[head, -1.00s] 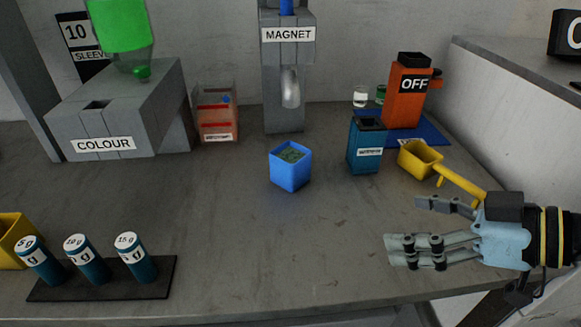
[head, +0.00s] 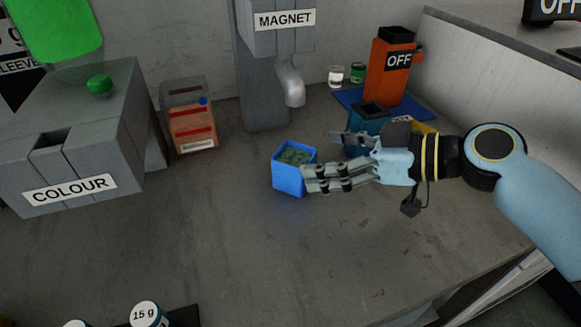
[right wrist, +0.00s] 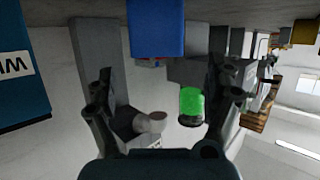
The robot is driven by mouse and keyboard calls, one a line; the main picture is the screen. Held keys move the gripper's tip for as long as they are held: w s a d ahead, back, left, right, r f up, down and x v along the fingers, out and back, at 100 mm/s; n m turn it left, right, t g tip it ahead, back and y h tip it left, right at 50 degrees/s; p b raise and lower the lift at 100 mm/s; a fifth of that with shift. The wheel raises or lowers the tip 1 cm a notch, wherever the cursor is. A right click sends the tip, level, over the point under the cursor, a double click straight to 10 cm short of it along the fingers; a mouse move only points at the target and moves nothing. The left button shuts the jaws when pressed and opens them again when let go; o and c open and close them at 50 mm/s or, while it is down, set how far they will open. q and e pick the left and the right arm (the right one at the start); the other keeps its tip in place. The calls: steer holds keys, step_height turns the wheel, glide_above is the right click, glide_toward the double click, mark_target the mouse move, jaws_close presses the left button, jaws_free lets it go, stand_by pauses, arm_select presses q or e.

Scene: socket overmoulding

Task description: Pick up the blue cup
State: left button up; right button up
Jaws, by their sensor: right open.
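The blue cup (head: 288,176) stands upright on the grey bench and holds green granules. In the right wrist view the blue cup (right wrist: 156,28) shows at the top centre, ahead of the fingers and appearing upside down. My right gripper (head: 322,160) is open and empty, reaching in from the right. Its fingers point left at the cup, and one finger overlaps the cup's right edge in the head view. I cannot tell whether they touch. In the right wrist view the right gripper's fingers (right wrist: 168,105) are spread apart. My left gripper is not in view.
A grey COLOUR machine (head: 70,150) stands at left, a red-marked box (head: 188,120) behind. The MAGNET post (head: 262,75) rises behind the cup. A teal container (head: 368,115) and an orange OFF unit (head: 388,75) stand behind my right gripper.

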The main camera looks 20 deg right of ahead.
mark_target(280, 155)
steer(key=shift+w+a+f, duration=0.15)
steer(key=shift+w+a, duration=0.25)
steer(key=shift+w+a+f, duration=0.1)
steer(key=shift+w+a, duration=0.1)
steer(key=x, duration=0.5)
steer(key=shift+d+f+p, duration=0.1)
steer(key=shift+d+p, duration=0.05)
steer(key=shift+p, duration=0.25)
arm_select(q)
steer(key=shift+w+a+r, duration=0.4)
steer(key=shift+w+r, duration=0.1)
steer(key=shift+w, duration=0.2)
arm_select(e)
steer(key=c, duration=0.4)
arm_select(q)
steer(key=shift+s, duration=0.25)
arm_select(e)
steer(key=c, duration=0.9)
